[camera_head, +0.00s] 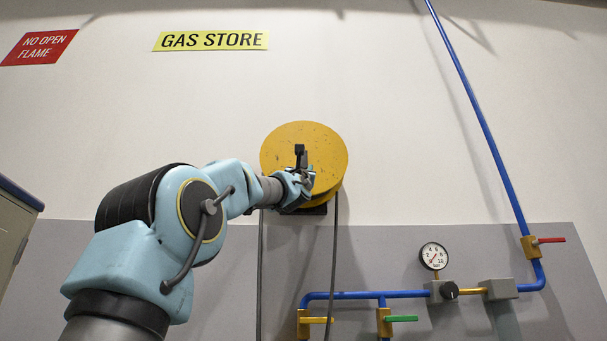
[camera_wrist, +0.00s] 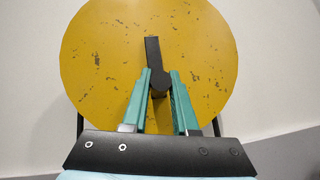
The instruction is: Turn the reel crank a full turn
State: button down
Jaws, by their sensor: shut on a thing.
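The reel (camera_head: 305,140) is a yellow, scuffed disc on the wall, and its face fills much of the wrist view (camera_wrist: 110,60). Its dark crank (camera_head: 300,152) stands in front of the disc. My gripper (camera_head: 304,178) is at the lower middle of the disc. The part of the knob between the fingers is partly hidden.
Dark hoses (camera_head: 335,265) hang below the reel. Blue pipes (camera_head: 365,295) with a gauge (camera_head: 434,256), a red-handled valve (camera_head: 549,240) and a green-handled valve (camera_head: 403,318) are on the wall at the lower right. A cabinet (camera_head: 14,235) stands at the left edge.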

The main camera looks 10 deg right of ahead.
jog(key=c, duration=0.7)
grip_release()
jog(key=shift+f, duration=0.1)
jog(key=shift+b+v, duration=4.55)
jog(key=shift+v, duration=0.85)
